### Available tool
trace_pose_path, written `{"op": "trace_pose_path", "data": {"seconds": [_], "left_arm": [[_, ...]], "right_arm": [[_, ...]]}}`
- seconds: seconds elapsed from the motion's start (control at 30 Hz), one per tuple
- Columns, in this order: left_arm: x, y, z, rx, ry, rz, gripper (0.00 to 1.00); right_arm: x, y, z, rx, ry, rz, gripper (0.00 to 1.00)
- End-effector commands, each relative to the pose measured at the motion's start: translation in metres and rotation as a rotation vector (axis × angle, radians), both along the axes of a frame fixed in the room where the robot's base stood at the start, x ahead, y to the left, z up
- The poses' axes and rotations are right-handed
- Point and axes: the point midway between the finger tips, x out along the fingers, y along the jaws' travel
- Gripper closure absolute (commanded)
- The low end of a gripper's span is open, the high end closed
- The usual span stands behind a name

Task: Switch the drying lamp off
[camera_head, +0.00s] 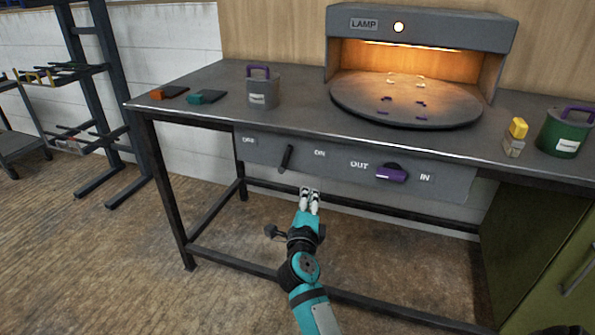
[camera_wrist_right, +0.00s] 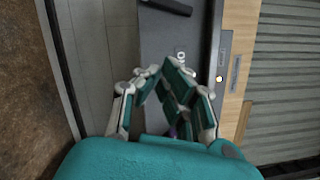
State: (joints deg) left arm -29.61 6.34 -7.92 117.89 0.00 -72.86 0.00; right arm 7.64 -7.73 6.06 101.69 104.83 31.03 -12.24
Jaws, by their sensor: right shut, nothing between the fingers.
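The drying lamp is a dark hood (camera_head: 420,27) labelled LAMP at the back of the bench. Its round indicator (camera_head: 399,27) is lit and an orange glow falls beneath it. A black lever (camera_head: 286,158) stands on the grey front panel between OFF on the left and ON on the right, its upper end leaning slightly right. My right gripper (camera_head: 310,191) is shut and empty, below and right of the lever and apart from it. In the right wrist view my fingers (camera_wrist_right: 161,72) converge, with the black lever (camera_wrist_right: 167,6) at the top edge. My left gripper is out of view.
A purple knob (camera_head: 391,173) sits between OUT and IN on the panel. A round turntable (camera_head: 350,100) stands under the hood. A grey canister (camera_head: 263,93), a yellow-topped block (camera_head: 517,130) and a green canister (camera_head: 562,135) stand on the bench. Floor below is clear.

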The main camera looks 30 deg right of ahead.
Motion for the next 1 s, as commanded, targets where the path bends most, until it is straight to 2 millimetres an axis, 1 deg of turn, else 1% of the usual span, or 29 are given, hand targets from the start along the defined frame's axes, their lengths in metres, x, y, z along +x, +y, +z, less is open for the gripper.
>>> {"op": "trace_pose_path", "data": {"seconds": [0.1,0.37,0.47,0.57,0.77,0.9,1.0], "left_arm": [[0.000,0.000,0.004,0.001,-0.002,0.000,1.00],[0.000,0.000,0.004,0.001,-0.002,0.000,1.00],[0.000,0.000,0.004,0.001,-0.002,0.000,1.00],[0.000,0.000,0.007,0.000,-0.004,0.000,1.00],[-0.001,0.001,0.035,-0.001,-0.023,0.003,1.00],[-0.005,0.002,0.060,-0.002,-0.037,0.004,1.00],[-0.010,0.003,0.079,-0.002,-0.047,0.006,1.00]], "right_arm": [[-0.001,-0.001,0.000,0.000,-0.001,0.000,1.00],[0.000,-0.001,0.000,-0.001,-0.001,0.000,1.00],[0.003,-0.003,0.000,-0.001,-0.001,0.000,1.00],[0.012,-0.010,0.001,-0.003,-0.003,-0.001,1.00],[0.043,-0.033,0.004,-0.002,-0.004,-0.002,1.00],[0.068,-0.051,0.005,-0.003,-0.002,-0.002,1.00],[0.083,-0.062,0.006,-0.001,-0.003,-0.002,1.00]]}}
